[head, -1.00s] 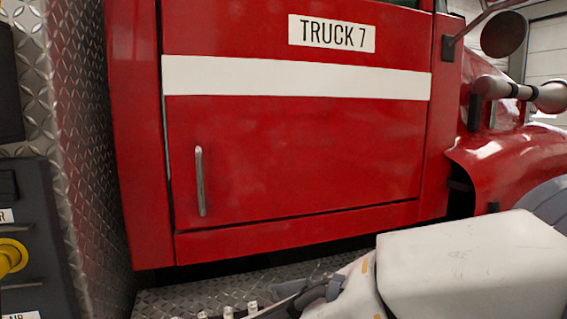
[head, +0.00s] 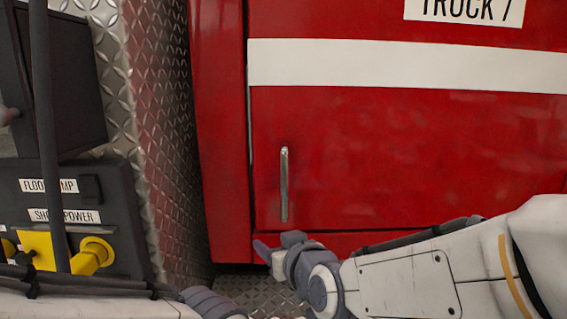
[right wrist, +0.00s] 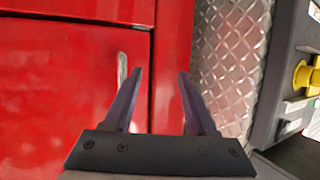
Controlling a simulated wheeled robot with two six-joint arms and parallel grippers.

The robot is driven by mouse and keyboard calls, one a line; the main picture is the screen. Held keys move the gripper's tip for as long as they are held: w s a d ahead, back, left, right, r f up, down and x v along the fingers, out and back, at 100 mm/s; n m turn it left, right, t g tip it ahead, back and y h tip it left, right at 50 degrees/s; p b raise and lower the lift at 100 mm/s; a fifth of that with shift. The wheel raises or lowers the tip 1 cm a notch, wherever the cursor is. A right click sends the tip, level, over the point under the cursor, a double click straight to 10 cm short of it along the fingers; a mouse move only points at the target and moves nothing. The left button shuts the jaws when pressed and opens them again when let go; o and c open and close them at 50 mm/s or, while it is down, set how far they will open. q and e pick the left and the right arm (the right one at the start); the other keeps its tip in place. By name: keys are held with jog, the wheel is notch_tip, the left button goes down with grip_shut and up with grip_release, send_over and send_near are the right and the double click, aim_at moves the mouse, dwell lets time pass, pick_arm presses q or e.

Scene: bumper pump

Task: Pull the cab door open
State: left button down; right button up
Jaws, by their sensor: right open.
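The red cab door (head: 400,150) fills the right of the head view and looks shut, with a narrow seam along its left edge. Its upright metal handle (head: 284,185) is near that edge. My right gripper (head: 271,246) is just below and left of the handle in the head view. In the right wrist view the right gripper (right wrist: 160,75) is open and empty, its fingers apart. The handle (right wrist: 122,70) there lies just outside the left finger, not between the fingers. My left arm shows at the lower left; its fingertips cannot be made out.
A diamond-plate wall (head: 165,130) stands left of the cab. A dark panel (head: 105,195) with labels and yellow fittings (head: 92,255) is at the far left. A diamond-plate step (head: 250,292) runs below the door.

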aim_at(286, 173)
jog(key=w+d+r+m+t+h+p, duration=0.15)
jog(key=w+d+r+t, duration=0.3)
jog(key=r, duration=0.55)
pick_arm(q)
notch_tip(286, 173, up, 6)
jog(key=p, duration=0.3)
jog(key=shift+p, duration=0.3)
pick_arm(e)
jog(key=shift+h, duration=0.25)
jog(key=w, duration=0.3)
jog(key=w+a, duration=0.1)
jog(key=w, duration=0.2)
jog(key=w+a, duration=0.1)
jog(key=w, duration=0.3)
jog(key=shift+a+f, duration=0.15)
jog(key=shift+f, duration=0.1)
pick_arm(q)
jog(key=shift+d, duration=0.1)
pick_arm(e)
jog(key=shift+c, duration=0.4)
grip_shut()
